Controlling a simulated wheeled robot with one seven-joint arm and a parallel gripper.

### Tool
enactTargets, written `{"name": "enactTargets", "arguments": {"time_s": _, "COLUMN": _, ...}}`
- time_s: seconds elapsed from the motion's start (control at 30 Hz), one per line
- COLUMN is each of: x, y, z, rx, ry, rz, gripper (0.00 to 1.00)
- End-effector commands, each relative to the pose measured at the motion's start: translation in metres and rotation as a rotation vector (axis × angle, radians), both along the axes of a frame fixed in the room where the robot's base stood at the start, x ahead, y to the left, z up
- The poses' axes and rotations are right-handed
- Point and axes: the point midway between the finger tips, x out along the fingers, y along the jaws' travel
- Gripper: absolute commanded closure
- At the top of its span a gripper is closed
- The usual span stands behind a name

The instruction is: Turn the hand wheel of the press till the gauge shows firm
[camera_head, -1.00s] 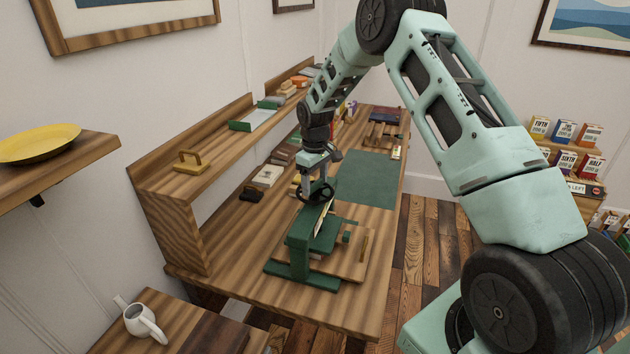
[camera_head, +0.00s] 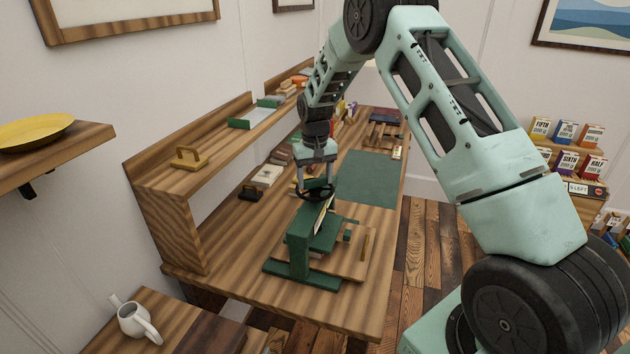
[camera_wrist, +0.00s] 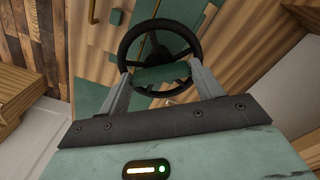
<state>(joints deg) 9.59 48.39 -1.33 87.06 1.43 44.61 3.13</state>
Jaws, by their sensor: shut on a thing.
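The green press (camera_head: 302,242) stands on the near end of the wooden bench, with its black hand wheel (camera_head: 315,190) on top. My gripper (camera_head: 316,178) points down at the wheel from above.
The bench top (camera_head: 240,285) is bare left of the press. A green mat (camera_head: 365,178) lies behind it. A shelf (camera_head: 190,182) with a wooden-handled block (camera_head: 187,158) runs along the wall. A white jug (camera_head: 132,320) and a yellow plate (camera_head: 38,132) are at the left.

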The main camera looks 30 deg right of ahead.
Motion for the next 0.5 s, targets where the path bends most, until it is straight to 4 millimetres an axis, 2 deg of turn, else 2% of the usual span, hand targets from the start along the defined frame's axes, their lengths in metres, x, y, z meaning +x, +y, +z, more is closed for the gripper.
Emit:
{"name": "enactTargets", "arguments": {"time_s": 0.2, "x": 0.0009, "y": 0.0001, "z": 0.0004, "rx": -0.002, "ry": -0.003, "rz": -0.146, "gripper": 0.57}}
{"name": "enactTargets", "arguments": {"time_s": 0.5, "x": 0.0008, "y": -0.0003, "z": 0.0012, "rx": -0.001, "ry": -0.003, "rz": -0.26, "gripper": 0.57}}
